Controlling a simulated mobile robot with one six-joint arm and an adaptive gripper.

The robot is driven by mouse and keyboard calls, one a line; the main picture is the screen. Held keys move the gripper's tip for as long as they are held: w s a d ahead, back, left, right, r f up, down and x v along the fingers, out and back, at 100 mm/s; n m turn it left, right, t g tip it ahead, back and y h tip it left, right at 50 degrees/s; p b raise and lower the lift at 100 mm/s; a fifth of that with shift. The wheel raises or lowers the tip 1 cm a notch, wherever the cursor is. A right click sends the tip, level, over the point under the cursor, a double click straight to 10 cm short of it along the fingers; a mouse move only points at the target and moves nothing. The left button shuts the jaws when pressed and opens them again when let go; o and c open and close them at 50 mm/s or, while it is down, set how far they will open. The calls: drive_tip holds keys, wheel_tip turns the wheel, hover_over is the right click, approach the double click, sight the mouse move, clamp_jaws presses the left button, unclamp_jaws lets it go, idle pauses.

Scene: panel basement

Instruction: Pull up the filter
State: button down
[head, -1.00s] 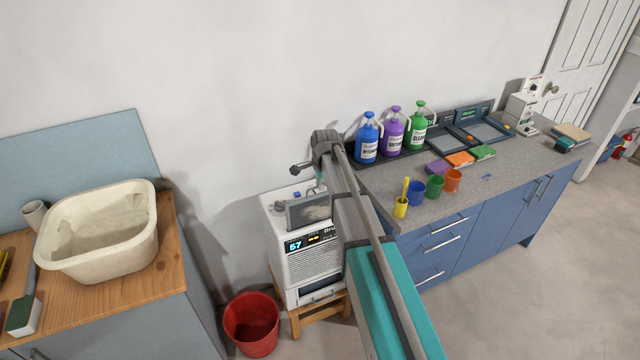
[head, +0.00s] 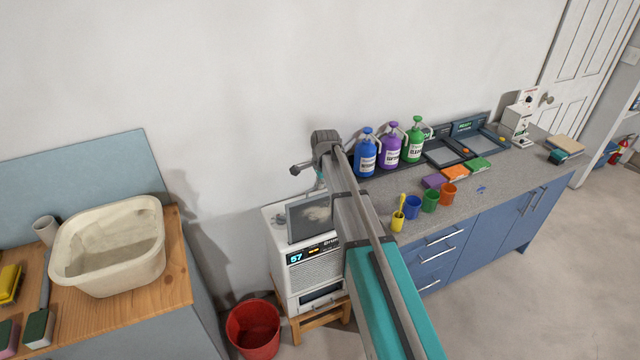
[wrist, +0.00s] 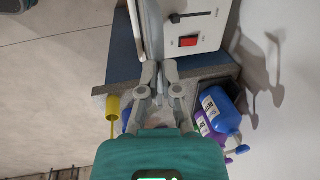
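The white unit (head: 312,264) with a lit "57" display stands on a wooden stool. The filter (head: 309,218) is a flat grey framed panel standing upright out of the unit's top; its lower part is hidden inside. In the wrist view, the filter (wrist: 147,30) is a pale plate seen edge-on beside the unit's top (wrist: 205,25), which has a red switch. My gripper (wrist: 160,68) has its fingers close together at the filter's edge and appears to grip it. In the head view my arm mostly hides the gripper.
A counter (head: 440,209) with bottles (head: 366,156), cups (head: 412,208) and trays is close on the right. A red bucket (head: 254,330) stands left of the stool. A wooden bench (head: 165,280) with a cream basin (head: 110,285) is further left.

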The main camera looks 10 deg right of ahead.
sight(320, 203)
drive_tip(key=c, duration=0.7)
unclamp_jaws()
drive_tip(key=shift+f, duration=0.15)
wheel_tip(320, 203, down, 8)
drive_tip(key=b, duration=0.8)
wheel_tip(320, 203, up, 14)
drive_tip(key=s+p, duration=0.3)
drive_tip(key=p, duration=1.1)
drive_tip(key=s+f+n+b, duration=0.4)
drive_tip(key=s+f+b, duration=0.2)
drive_tip(key=s, duration=0.2)
drive_tip(key=s+d+f+n+g+b, duration=0.1)
drive_tip(key=s+f+n+b, duration=0.4)
drive_tip(key=s, duration=0.3)
drive_tip(key=s+f+n+g+b, duration=0.1)
drive_tip(key=s+f+n+b, duration=0.4)
drive_tip(key=s+f+b, duration=0.3)
drive_tip(key=shift+d+h, duration=0.25)
drive_tip(key=shift+h, duration=0.05)
drive_tip(key=shift+s+n, duration=0.6)
drive_tip(key=shift+s, duration=0.4)
